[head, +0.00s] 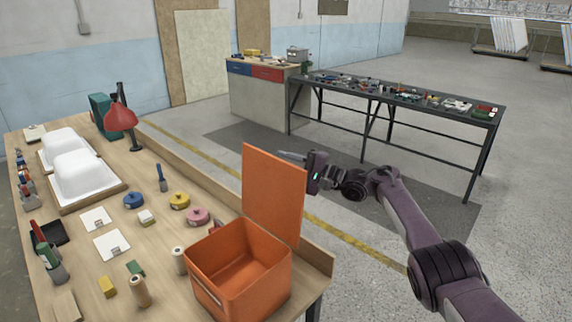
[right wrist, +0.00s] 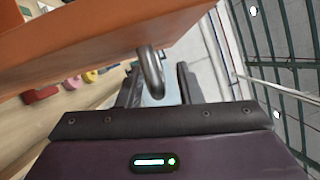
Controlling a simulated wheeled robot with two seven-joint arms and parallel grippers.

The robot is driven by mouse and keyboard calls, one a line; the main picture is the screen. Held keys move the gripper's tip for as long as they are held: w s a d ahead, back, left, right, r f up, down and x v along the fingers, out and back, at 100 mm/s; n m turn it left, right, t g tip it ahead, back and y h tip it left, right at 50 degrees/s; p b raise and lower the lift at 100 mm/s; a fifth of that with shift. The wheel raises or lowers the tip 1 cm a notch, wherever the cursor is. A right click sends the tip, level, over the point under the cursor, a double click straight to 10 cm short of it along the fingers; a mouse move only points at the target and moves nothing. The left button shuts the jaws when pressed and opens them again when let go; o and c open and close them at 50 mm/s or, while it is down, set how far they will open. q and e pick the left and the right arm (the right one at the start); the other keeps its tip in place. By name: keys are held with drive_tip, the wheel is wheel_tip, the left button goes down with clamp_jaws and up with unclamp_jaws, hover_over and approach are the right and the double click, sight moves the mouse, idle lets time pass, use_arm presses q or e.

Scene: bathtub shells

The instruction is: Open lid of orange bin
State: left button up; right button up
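The orange bin (head: 240,268) stands open-topped at the near right corner of the wooden workbench. Its orange lid (head: 273,193) stands nearly upright at the bin's far right side, so the inside shows. My right gripper (head: 292,156) is just right of the lid's upper part, with its fingers partly hidden behind it. In the right wrist view the lid (right wrist: 100,42) fills the upper left, and a metal loop handle (right wrist: 151,72) hangs from it at the fingers. The right fingers (right wrist: 158,88) are apart; whether they touch the loop cannot be told. My left gripper is out of view.
The workbench (head: 160,245) holds colored rolls, small blocks, white cards, white bathtub shells (head: 80,178) and a red lamp (head: 120,116). A dark metal table (head: 400,97) with many small items stands at the back. The floor right of the bench is clear.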

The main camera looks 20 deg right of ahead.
drive_tip(key=r+v, duration=0.1)
drive_tip(key=v, duration=0.6)
drive_tip(key=shift+s+d+f, duration=0.2)
drive_tip(key=shift+d+f, duration=0.1)
drive_tip(key=shift+f, duration=0.25)
drive_tip(key=shift+d, duration=0.15)
